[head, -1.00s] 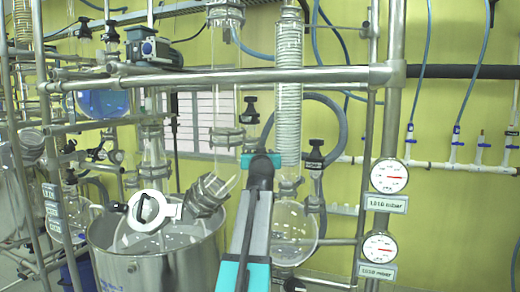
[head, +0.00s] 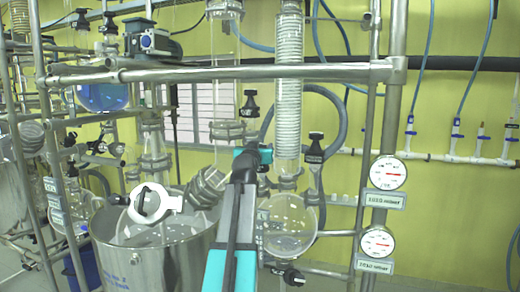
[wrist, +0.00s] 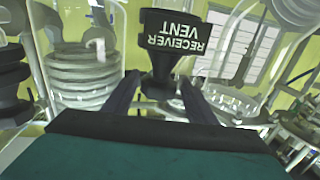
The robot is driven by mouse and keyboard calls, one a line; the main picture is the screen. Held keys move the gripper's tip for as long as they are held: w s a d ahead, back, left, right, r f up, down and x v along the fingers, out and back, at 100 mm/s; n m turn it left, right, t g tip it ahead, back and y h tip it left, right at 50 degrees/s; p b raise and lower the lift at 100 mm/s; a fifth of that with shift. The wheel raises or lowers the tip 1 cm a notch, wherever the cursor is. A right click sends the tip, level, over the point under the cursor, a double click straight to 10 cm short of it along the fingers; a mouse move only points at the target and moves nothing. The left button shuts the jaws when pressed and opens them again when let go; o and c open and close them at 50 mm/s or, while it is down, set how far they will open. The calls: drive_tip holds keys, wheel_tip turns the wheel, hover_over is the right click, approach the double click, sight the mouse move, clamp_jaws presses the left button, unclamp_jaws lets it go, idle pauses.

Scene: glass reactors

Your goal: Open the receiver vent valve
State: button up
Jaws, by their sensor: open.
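In the wrist view the black receiver vent valve knob (wrist: 172,45), labelled RECEIVER VENT in upside-down lettering, fills the upper middle. Its narrow lower part lies between the two dark fingers of my gripper (wrist: 160,82) in the picture. The gripper is open; whether a finger touches the knob I cannot tell. In the head view the dark and teal end of my arm is in front of the glassware, left of the coiled condenser (head: 289,85). Two black knobs show near it, an upper one (head: 250,104) and a right one (head: 315,148); their labels are too small to read.
A round glass flask (head: 287,232) hangs right of my arm. A steel vessel (head: 150,262) with a white ring clamp (head: 148,203) stands at left. A horizontal steel rail (head: 240,74) crosses above. Two pressure gauges (head: 387,173) are on the right post.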

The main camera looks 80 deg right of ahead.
drive_tip(key=shift+w+d+f+g+b, duration=0.1)
drive_tip(key=shift+f+g+b, duration=0.15)
drive_tip(key=shift+b, duration=0.75)
drive_tip(key=shift+r+m+g+b, duration=0.1)
drive_tip(key=shift+m+g+b, duration=0.15)
drive_tip(key=shift+m+b, duration=0.05)
drive_tip(key=m+g+b, duration=0.1)
drive_tip(key=g+b, duration=0.1)
drive_tip(key=b, duration=0.3)
drive_tip(key=m+g+b, duration=0.2)
drive_tip(key=b, duration=0.3)
drive_tip(key=shift+r+g+y+b, duration=0.1)
drive_tip(key=shift+g+y+b, duration=0.2)
drive_tip(key=shift+y+b, duration=0.1)
drive_tip(key=shift+r, duration=0.1)
drive_tip(key=shift+c, duration=0.6)
drive_tip(key=c, duration=0.7)
drive_tip(key=shift+c, duration=0.2)
drive_tip(key=n+t+p, duration=0.1)
drive_tip(key=p, duration=0.2)
drive_tip(key=shift+r+t, duration=0.15)
drive_tip(key=shift+t, duration=0.25)
